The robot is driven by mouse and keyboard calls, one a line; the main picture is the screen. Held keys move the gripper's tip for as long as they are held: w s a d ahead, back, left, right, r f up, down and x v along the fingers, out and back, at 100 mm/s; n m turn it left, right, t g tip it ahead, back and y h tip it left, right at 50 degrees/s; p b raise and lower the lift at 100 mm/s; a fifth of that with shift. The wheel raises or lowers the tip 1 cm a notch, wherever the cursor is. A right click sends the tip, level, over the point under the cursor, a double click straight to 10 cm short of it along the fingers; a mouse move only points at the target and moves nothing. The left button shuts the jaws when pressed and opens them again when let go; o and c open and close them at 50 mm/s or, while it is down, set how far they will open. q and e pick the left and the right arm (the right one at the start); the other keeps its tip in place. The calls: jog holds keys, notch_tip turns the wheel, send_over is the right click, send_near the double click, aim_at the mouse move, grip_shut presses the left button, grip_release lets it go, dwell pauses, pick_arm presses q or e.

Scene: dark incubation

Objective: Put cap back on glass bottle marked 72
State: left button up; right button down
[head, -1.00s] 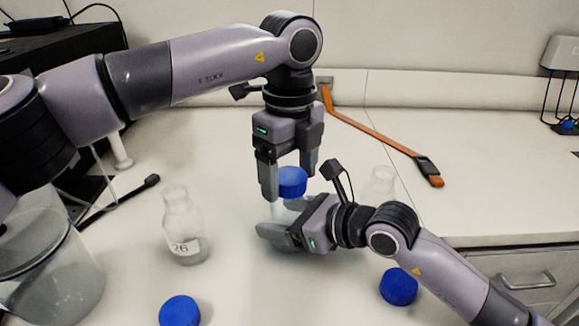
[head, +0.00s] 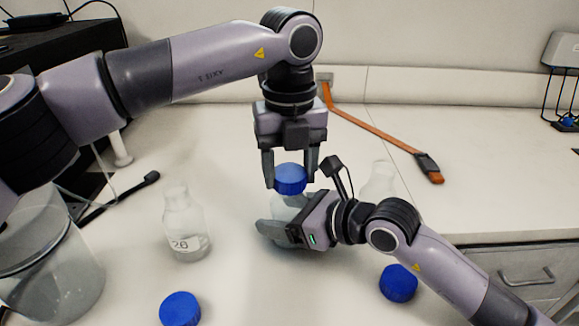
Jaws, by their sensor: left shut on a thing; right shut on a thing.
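My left gripper (head: 290,184) points down and is shut on a blue cap (head: 290,178). The cap sits at the top of a glass bottle (head: 286,210); I cannot tell how far it is threaded. My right gripper (head: 277,232) comes in from the right and is shut around the body of this bottle, which stands upright. The gripper hides most of the bottle, and its label cannot be read.
Another glass bottle (head: 184,228) with a number label stands uncapped at left, and another (head: 380,182) stands behind my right arm. Loose blue caps lie at front left (head: 180,309) and front right (head: 398,284). A large clear beaker (head: 60,275) stands at far left. An orange-handled tool (head: 370,125) lies at the back.

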pick_arm(q)
jog(key=o, duration=1.2)
jog(key=shift+c, duration=0.2)
jog(key=shift+r, duration=2.4)
jog(key=shift+c, duration=0.4)
notch_tip(320, 180, up, 3)
jog(key=shift+r+n, duration=0.15)
jog(key=shift+n, duration=0.95)
